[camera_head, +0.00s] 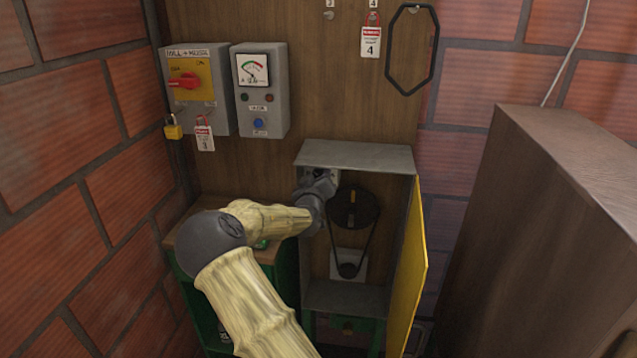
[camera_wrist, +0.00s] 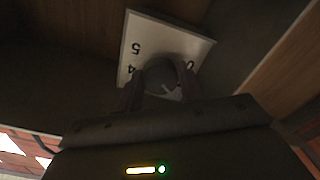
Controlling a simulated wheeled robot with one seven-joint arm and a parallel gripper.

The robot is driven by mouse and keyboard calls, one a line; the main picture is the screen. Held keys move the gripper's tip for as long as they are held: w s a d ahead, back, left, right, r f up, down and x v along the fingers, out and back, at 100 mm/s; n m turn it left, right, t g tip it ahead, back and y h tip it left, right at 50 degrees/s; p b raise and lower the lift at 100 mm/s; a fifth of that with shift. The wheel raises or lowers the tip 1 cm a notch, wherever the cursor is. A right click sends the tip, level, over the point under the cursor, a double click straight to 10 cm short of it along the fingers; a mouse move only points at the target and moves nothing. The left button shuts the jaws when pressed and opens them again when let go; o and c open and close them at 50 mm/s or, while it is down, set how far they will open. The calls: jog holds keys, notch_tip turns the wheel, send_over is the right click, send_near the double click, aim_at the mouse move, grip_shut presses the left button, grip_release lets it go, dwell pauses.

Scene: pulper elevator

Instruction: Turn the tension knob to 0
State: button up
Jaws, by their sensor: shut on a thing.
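The tension knob (camera_wrist: 168,70) is a dark round knob on a white dial plate (camera_wrist: 136,40), seen in the wrist view. The digits 5, 4 and 0 show on the plate; other marks are hidden by the knob and fingers. A small pale pointer mark shows on the knob's near side, but I cannot tell which number it indicates. My gripper (camera_wrist: 162,88) is shut on the knob, one finger on each side. In the head view my gripper (camera_head: 326,182) reaches into the upper left of the open grey cabinet (camera_head: 355,155), hiding the knob.
A black belt runs from a large upper pulley (camera_head: 355,207) to a small lower pulley (camera_head: 348,270), right of my gripper. The open yellow door (camera_head: 408,270) bounds the cabinet's right side. A switch box (camera_head: 195,90) and meter box (camera_head: 260,90) hang above left.

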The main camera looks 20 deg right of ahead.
jog(key=n+b, duration=0.3)
jog(key=n, duration=0.8)
jog(key=shift+a+n+b, duration=0.1)
jog(key=shift+n+b, duration=0.25)
jog(key=shift+n, duration=0.05)
jog(key=o, duration=1)
jog(key=shift+s, duration=0.1)
jog(key=b+v, duration=0.1)
jog(key=v, duration=1.6)
jog(key=shift+b, duration=0.35)
jog(key=shift+a, duration=0.1)
